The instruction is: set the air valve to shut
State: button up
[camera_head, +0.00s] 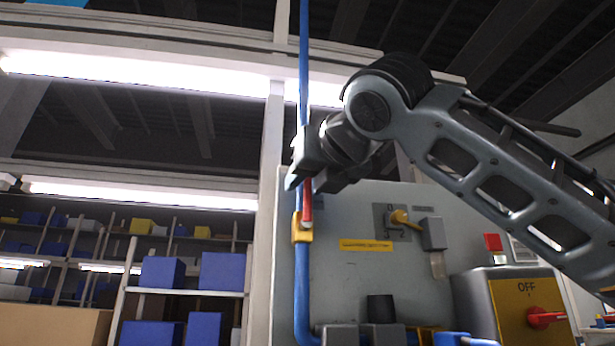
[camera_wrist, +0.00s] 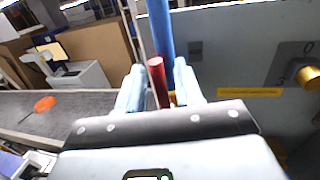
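The air valve has a yellow body (camera_head: 302,230) on a vertical blue pipe (camera_head: 301,285). Its red lever (camera_head: 307,205) points up, in line with the pipe. My gripper (camera_head: 308,178) is at the lever's upper part, in front of the pipe. In the wrist view the lever (camera_wrist: 157,80) stands between the two fingers of my gripper (camera_wrist: 159,88), with the blue pipe (camera_wrist: 160,30) behind it. The fingers look open, with a narrow gap beside the lever. The valve body is mostly hidden in the wrist view.
A grey panel (camera_head: 350,285) behind the pipe carries a yellow rotary knob (camera_head: 400,217). A yellow box marked OFF with a red switch (camera_head: 545,317) stands at right. Shelves with blue bins (camera_head: 222,271) are at left. The wrist view shows a conveyor belt (camera_wrist: 75,112) with an orange item.

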grip_shut()
dwell(0.3)
dwell(0.3)
